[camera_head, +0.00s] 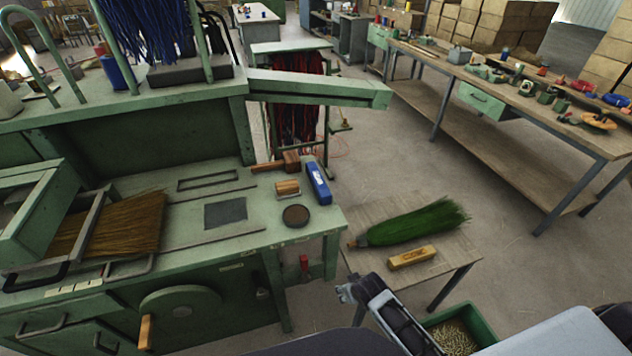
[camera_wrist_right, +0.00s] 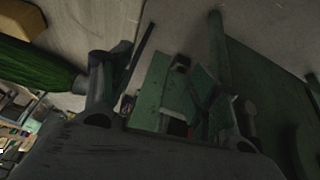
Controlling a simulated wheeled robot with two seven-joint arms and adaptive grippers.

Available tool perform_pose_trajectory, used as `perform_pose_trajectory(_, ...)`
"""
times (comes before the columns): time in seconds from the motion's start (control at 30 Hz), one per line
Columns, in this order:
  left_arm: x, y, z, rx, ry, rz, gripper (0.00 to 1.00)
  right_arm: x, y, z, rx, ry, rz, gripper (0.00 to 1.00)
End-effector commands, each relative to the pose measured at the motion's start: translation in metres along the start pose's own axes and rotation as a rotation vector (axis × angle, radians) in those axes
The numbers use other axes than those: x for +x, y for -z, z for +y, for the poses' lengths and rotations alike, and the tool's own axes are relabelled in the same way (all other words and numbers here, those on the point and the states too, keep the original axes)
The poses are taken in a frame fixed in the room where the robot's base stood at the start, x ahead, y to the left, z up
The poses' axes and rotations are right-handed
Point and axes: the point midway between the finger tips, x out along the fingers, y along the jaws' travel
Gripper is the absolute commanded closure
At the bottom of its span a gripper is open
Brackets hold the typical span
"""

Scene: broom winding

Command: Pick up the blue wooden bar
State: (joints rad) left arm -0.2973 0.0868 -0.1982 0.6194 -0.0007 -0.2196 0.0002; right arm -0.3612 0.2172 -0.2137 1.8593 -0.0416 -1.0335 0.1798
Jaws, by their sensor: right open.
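The blue wooden bar (camera_head: 318,183) lies on the green workbench (camera_head: 333,217) near its right end, beside a wooden mallet and a small brush. White marking shows on its top. My right gripper (camera_head: 350,288) is in the lower middle of the head view, in front of and below the bar, well apart from it. In the right wrist view its two fingers (camera_wrist_right: 165,85) are spread with nothing between them. I cannot make out the blue bar in the wrist view. My left gripper is not in view.
A mallet (camera_head: 276,163), a small brush (camera_head: 287,188) and a dark round disc (camera_head: 296,215) lie near the bar. A low table (camera_head: 450,261) holds a green broom head (camera_head: 415,222) and a yellow block (camera_head: 411,257). A green bin (camera_head: 484,325) stands below it.

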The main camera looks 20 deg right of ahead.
Motion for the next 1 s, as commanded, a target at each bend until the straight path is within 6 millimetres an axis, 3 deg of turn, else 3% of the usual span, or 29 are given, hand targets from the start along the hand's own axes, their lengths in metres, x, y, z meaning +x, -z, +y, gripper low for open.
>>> perform_pose_trajectory(0.1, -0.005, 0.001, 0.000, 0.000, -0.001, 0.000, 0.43, -0.031, 0.051, 0.007, 0.014, -0.019, 0.090, 0.39)
perform_pose_trajectory(0.3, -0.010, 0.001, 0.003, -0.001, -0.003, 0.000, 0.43, -0.080, 0.116, 0.011, 0.047, -0.033, 0.219, 0.39)
perform_pose_trajectory(0.73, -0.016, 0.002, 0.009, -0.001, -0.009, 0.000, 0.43, -0.148, 0.181, 0.009, 0.088, -0.032, 0.375, 0.39)
perform_pose_trajectory(1.0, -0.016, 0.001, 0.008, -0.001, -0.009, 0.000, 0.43, -0.151, 0.208, 0.013, 0.099, -0.032, 0.449, 0.39)
